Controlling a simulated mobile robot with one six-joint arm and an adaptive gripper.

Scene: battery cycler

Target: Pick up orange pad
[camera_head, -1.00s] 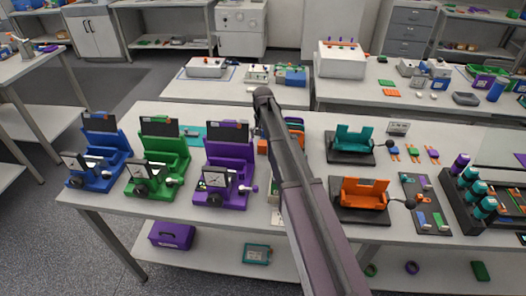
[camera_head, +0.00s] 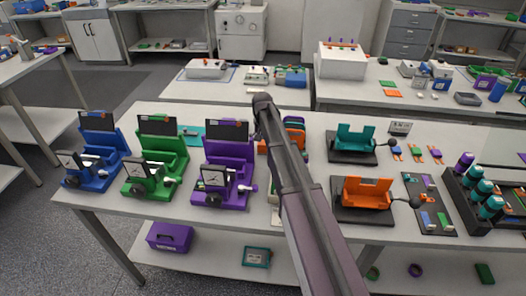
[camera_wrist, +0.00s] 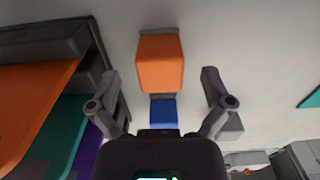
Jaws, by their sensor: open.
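The orange pad (camera_wrist: 160,62) is a small block on a pale surface in the upper middle of the wrist view. A grey edge shows at its top. My gripper (camera_wrist: 160,78) is open, with one finger on each side of the pad and clear gaps between. Nothing is held. A smaller blue pad (camera_wrist: 163,110) lies below the orange one, nearer my palm. In the head view my arm runs over the middle of the bench, and my fingers cannot be made out.
In the wrist view a dark rack with large orange (camera_wrist: 35,95) and teal panels stands close to my left finger. Blue, green (camera_head: 158,165) and purple machines stand left on the bench (camera_head: 215,222) in the head view. Teal and orange (camera_head: 366,190) holders stand right.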

